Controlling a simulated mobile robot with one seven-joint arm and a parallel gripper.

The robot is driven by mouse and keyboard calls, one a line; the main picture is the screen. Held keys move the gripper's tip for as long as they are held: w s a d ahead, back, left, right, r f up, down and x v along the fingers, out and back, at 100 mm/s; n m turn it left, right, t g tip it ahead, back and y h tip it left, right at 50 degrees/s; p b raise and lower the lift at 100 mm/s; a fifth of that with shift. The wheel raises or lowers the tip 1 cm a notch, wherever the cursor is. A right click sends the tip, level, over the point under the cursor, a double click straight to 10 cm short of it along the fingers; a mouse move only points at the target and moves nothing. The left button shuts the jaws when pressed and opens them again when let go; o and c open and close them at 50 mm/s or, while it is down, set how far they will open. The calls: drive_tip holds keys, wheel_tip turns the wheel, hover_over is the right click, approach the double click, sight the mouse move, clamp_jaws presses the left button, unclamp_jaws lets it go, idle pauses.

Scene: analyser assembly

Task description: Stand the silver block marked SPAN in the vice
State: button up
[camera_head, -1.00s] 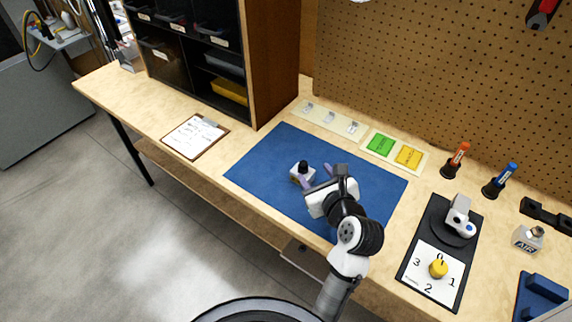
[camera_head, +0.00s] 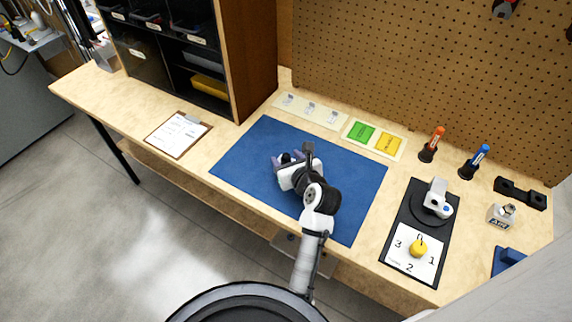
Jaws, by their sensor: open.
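A small silver block with a black knob (camera_head: 286,157) is on the blue mat (camera_head: 250,150), mostly hidden by my gripper. No SPAN mark can be read on it. My gripper (camera_head: 287,159) is open, low over the mat, its purple fingers on either side of the knob. I cannot tell whether they touch it. A blue fixture (camera_head: 508,259) at the lower right, possibly the vice, is partly cut off by a grey shape in front.
Another silver block (camera_head: 501,216), with dark lettering, stands at the right beside a black holder (camera_head: 520,194). A black plate (camera_head: 402,234) with a numbered dial, orange (camera_head: 432,146) and blue (camera_head: 475,162) handled tools, and green and yellow cards (camera_head: 362,134) are nearby. The mat's left is clear.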

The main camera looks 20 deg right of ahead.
drive_tip(key=shift+x, duration=1.35)
drive_tip(key=c, duration=1.1)
clamp_jaws()
drive_tip(key=shift+r, duration=0.15)
